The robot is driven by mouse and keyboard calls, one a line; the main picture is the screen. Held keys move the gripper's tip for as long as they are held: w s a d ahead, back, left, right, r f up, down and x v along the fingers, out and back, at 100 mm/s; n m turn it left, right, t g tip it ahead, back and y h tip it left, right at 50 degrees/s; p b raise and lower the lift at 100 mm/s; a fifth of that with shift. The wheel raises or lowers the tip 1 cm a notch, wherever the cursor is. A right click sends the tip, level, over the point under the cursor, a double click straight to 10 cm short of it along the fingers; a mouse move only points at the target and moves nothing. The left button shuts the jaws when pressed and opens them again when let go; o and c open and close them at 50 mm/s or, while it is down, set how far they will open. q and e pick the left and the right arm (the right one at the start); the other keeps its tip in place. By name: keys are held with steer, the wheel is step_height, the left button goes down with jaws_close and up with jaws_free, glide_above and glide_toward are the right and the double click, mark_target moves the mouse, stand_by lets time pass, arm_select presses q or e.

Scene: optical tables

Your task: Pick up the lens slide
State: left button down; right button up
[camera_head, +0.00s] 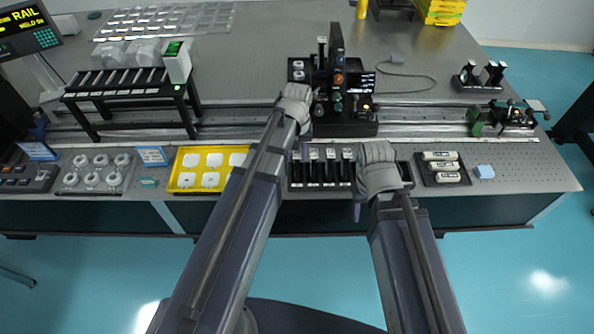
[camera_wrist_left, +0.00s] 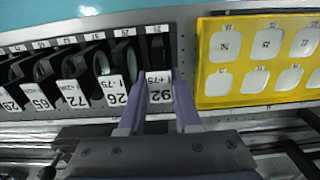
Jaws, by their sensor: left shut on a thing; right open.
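In the left wrist view my left gripper (camera_wrist_left: 158,106) is shut on a black lens slide with a white label (camera_wrist_left: 158,84), at the end of a row beside the yellow tray. I cannot tell whether this slide still sits in its slot. Several other labelled black lens slides (camera_wrist_left: 74,90) stand in the rack. In the head view the rack's slides (camera_head: 330,170) stand at the table's front, and my left gripper (camera_head: 302,150) is at their left end, partly hidden by its wrist. My right gripper (camera_head: 357,210) is open and hangs at the table's front edge.
A yellow tray (camera_head: 183,182) with white pieces lies left of the rack and shows in the left wrist view (camera_wrist_left: 206,70). A black tray of white cylinders (camera_head: 428,182) is at right. A black optical instrument (camera_head: 347,128) stands on the rail behind the rack.

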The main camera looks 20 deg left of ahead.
arm_select(q)
steer(key=shift+r, duration=0.15)
step_height(320, 180, up, 10)
steer(key=p, duration=1)
steer(key=shift+f, duration=0.2)
